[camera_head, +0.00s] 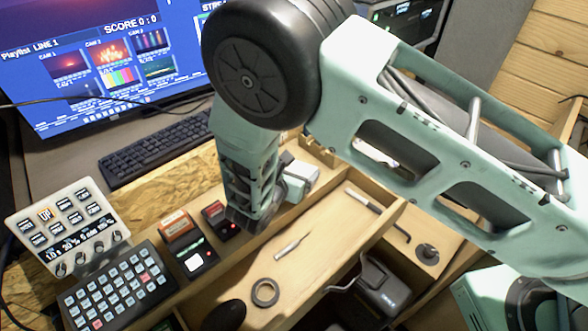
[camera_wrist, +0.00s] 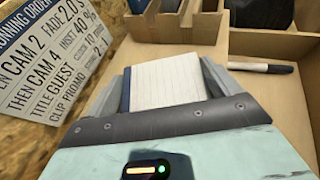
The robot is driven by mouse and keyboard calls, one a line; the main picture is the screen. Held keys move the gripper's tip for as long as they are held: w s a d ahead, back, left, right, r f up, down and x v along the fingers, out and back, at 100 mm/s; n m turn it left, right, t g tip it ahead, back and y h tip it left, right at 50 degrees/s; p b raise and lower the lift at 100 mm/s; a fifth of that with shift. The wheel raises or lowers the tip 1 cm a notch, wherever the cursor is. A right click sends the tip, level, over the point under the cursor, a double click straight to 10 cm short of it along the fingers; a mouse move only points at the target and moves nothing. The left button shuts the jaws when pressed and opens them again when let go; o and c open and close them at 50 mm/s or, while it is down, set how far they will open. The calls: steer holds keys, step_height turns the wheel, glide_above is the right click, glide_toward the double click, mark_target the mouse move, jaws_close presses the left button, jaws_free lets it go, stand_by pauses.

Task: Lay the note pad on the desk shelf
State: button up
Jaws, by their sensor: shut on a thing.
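The note pad (camera_wrist: 165,84) has white ruled paper and a dark blue left edge. In the wrist view it sits between the two grey fingers of my gripper (camera_wrist: 163,80), which is shut on it. In the head view my gripper (camera_head: 283,190) is over the wooden desk, and a pale block shows at its end; the arm hides part of this area. A pale wooden shelf surface (camera_wrist: 265,95) lies around and beyond the pad in the wrist view. I cannot tell whether the pad touches it.
In the head view, a tape roll (camera_head: 265,292), keyboard (camera_head: 155,150) and button panel (camera_head: 118,287) surround the work area.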

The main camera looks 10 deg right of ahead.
steer(key=shift+f, duration=0.2)
steer(key=o, duration=0.7)
steer(key=shift+o, duration=0.2)
steer(key=shift+r, duration=0.1)
steer(key=shift+r, duration=0.1)
steer(key=b+v, duration=0.1)
steer(key=v, duration=1.1)
steer(key=shift+r+b, duration=0.1)
steer(key=shift+b, duration=0.2)
steer(key=s+d+r+m+g+y, duration=0.4)
steer(key=s+d+r+m+g, duration=0.1)
steer(key=s+m, duration=0.4)
steer(key=s+d+r+m+g+y, duration=0.4)
steer(key=s+d+r+m+g, duration=0.2)
steer(key=s+r+m, duration=0.3)
steer(key=shift+s+d+r+m, duration=0.35)
steer(key=shift+d+r+m, duration=0.3)
steer(key=shift+m, duration=1.15)
